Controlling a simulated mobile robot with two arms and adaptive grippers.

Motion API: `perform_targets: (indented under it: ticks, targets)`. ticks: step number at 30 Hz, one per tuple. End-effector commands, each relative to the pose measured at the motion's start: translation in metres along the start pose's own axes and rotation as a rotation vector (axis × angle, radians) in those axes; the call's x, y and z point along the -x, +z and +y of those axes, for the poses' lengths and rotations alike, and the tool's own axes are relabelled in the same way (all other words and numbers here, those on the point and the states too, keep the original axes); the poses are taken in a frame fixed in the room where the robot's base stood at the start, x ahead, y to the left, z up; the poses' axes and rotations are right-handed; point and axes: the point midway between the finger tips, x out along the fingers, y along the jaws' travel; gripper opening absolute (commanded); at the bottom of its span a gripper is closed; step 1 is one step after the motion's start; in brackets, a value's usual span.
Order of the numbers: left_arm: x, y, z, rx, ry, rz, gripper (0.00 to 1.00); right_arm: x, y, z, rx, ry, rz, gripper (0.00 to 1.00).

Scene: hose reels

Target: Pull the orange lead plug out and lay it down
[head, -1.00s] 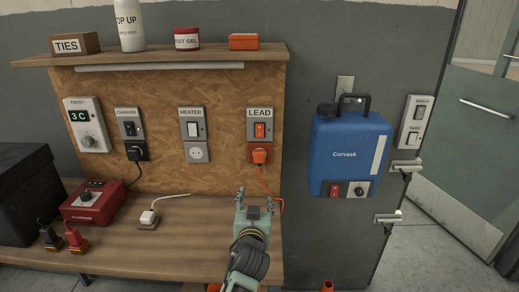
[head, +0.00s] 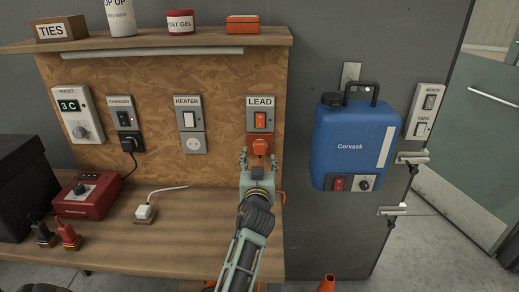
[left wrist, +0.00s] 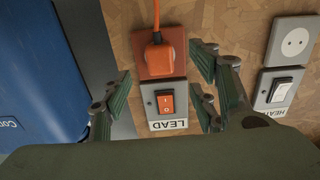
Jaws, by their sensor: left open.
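The orange lead plug (head: 259,146) sits in the orange socket under the LEAD switch (head: 260,120) on the chipboard panel. In the left wrist view the plug (left wrist: 160,54) appears upside down, with its orange cord (left wrist: 156,14) running out of it. My left gripper (head: 259,158) is open just below and in front of the plug. In the left wrist view its fingers (left wrist: 160,95) stand apart on either side of the LEAD switch and socket, touching neither as far as I can tell. My right gripper is not in view.
A white plug (head: 144,212) lies on the wooden bench (head: 185,240), with a red box (head: 86,196) to its left. A blue Corvask unit (head: 348,145) hangs to the right. The bench between the white plug and my arm is clear.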

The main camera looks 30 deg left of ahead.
Motion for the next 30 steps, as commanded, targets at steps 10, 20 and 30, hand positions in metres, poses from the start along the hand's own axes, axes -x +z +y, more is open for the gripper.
perform_targets:
  ticks: [10, 20, 30]
  targets:
    - [-0.048, 0.002, 0.0, 0.002, 0.0, 0.001, 0.55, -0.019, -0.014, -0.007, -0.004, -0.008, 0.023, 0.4]
    - [-0.062, 0.001, 0.0, 0.0, 0.0, -0.001, 0.55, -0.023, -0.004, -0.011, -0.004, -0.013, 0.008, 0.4]
    - [-0.062, 0.0, 0.0, 0.0, 0.0, -0.001, 0.55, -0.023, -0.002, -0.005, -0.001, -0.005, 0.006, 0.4]
